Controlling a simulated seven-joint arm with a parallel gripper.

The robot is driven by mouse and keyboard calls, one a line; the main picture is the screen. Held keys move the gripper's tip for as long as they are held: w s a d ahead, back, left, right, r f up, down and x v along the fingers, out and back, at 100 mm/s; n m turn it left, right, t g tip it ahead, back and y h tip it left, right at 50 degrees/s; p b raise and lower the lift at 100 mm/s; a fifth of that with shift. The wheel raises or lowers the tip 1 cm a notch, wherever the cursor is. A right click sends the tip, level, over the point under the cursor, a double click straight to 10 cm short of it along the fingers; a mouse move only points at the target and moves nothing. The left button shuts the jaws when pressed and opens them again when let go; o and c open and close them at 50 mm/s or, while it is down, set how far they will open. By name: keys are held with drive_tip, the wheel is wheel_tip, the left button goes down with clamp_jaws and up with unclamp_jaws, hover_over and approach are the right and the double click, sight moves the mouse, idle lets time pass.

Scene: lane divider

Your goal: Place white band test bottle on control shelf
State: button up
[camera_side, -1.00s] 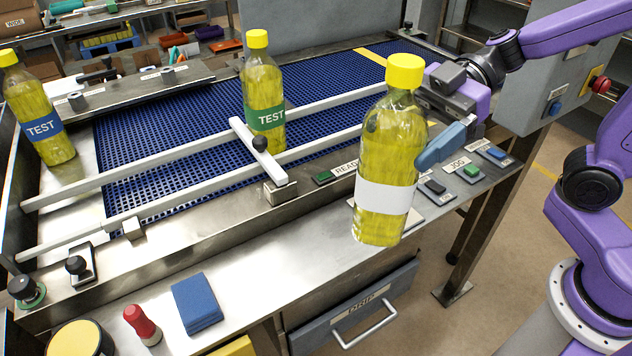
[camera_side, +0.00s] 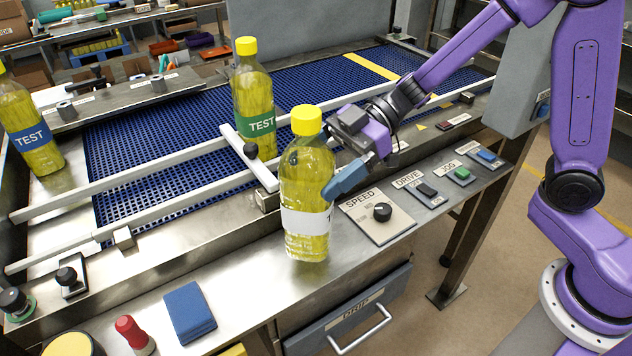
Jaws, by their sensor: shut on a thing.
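The white band bottle (camera_side: 304,221), with yellow liquid and a yellow cap, is upright above the front metal control shelf (camera_side: 262,288). Its base shows over the shelf, left of the SPEED knob plate; I cannot tell whether it touches. My gripper (camera_side: 343,180), with blue fingers, is shut on the bottle from its right side at mid-height. The far finger is hidden behind the bottle. The bottle's band looks mostly blank from here.
A green-band TEST bottle (camera_side: 256,98) stands on the blue conveyor by the white rails and divider knob (camera_side: 250,150). A blue-band TEST bottle (camera_side: 30,133) stands far left. The SPEED plate (camera_side: 377,216), blue pad (camera_side: 190,312) and red-topped item (camera_side: 134,333) occupy the shelf.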

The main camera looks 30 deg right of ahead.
drive_tip(key=shift+w+a+f, duration=0.2)
drive_tip(key=shift+w+f, duration=0.1)
drive_tip(key=shift+f, duration=1.7)
drive_tip(key=o, duration=1.7)
drive_tip(key=shift+o, duration=0.2)
drive_tip(key=v, duration=1.2)
